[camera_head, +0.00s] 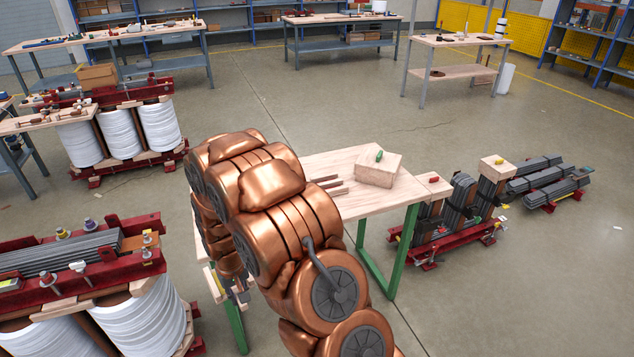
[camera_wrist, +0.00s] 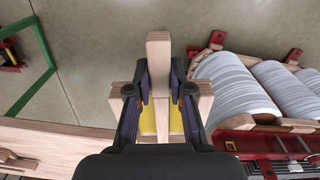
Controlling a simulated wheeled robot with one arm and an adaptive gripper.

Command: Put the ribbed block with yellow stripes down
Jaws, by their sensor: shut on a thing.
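In the wrist view, my gripper (camera_wrist: 159,92) is shut on the ribbed block with yellow stripes (camera_wrist: 158,52). The block is pale wood, with one piece standing out beyond the fingers and others showing at both sides. Yellow patches show between the fingers. The block is over the gap between the wooden table (camera_wrist: 70,138) and a coil unit (camera_wrist: 240,85), and I see floor beyond it. In the head view, my copper-coloured arm hides most of the gripper and block, left of the table (camera_head: 385,203).
A wooden box (camera_head: 378,171) with a green piece on top and several wooden bars (camera_head: 328,184) are on the table. A white-coiled unit with red beams (camera_head: 135,285) stands at the lower left. A red-based core stand (camera_head: 450,243) is right of the table.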

